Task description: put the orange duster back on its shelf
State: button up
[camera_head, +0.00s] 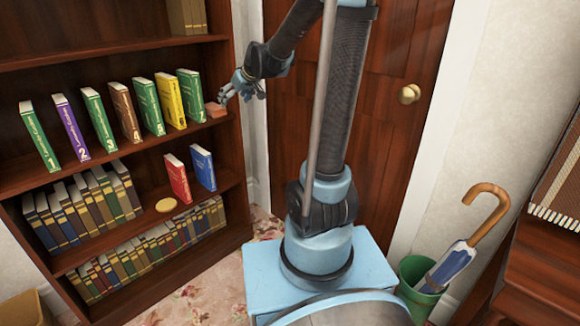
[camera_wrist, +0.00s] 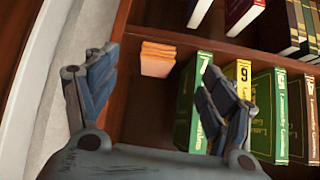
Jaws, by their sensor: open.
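A small orange block (camera_head: 215,110), which looks like the duster, sits on the middle shelf (camera_head: 150,143) at its right end, beside the last green book. In the wrist view the orange duster (camera_wrist: 158,60) lies ahead, between the fingers in the picture, and nothing touches it. My gripper (camera_head: 243,92) is open and empty, just to the right of and slightly above the duster in the head view. In the wrist view my gripper (camera_wrist: 165,85) shows both fingers spread apart, the right one overlapping the green book.
Numbered green, purple, brown and yellow books (camera_head: 172,100) lean along the same shelf. A red book (camera_head: 177,178), a blue book (camera_head: 203,167) and a round yellow disc (camera_head: 166,204) are below. A door (camera_head: 385,130) and a green umbrella bin (camera_head: 418,275) stand right.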

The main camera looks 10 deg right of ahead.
jog(key=s+d+f+m+g+h, duration=0.1)
jog(key=s+d+f, duration=0.4)
jog(key=s, duration=0.7)
jog(key=s+d+f+m+g+h, duration=0.2)
jog(key=s+d, duration=0.4)
jog(key=s, duration=0.7)
jog(key=s+d+f+m+g+h, duration=0.1)
jog(key=s+d+f, duration=0.5)
jog(key=s, duration=0.7)
jog(key=shift+d+f+m+g+h, duration=0.25)
jog(key=shift+f+m+g+h, duration=0.15)
jog(key=shift+f+m+g, duration=0.4)
